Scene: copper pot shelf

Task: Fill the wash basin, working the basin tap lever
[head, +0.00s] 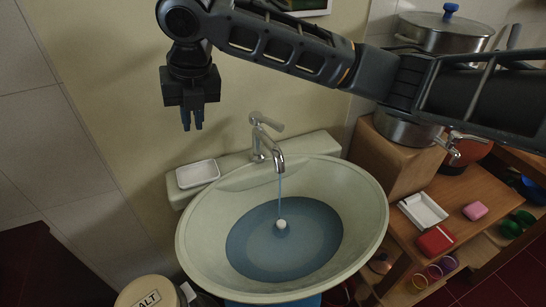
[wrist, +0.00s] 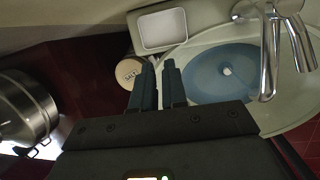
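The pale oval wash basin (head: 205,245) holds a broad pool of blue water (head: 255,250), its surface below the rim. A thin stream runs from the spout of the chrome basin tap (head: 278,158) into the pool. The tap lever (head: 268,122) sticks out to the right from the top of the tap. A small white round thing (head: 281,224) shows where the stream lands. My gripper (head: 192,126) hangs left of the tap and above it, apart from the lever. Its dark fingers (wrist: 158,80) have a narrow gap between them and hold nothing.
A white soap dish (head: 198,173) sits on the ledge left of the tap. A salt jar (head: 148,294) stands at the lower left. A wooden shelf unit (head: 395,165) with pots, a second tap (head: 455,150) and small items stands right. Bare wall lies behind my gripper.

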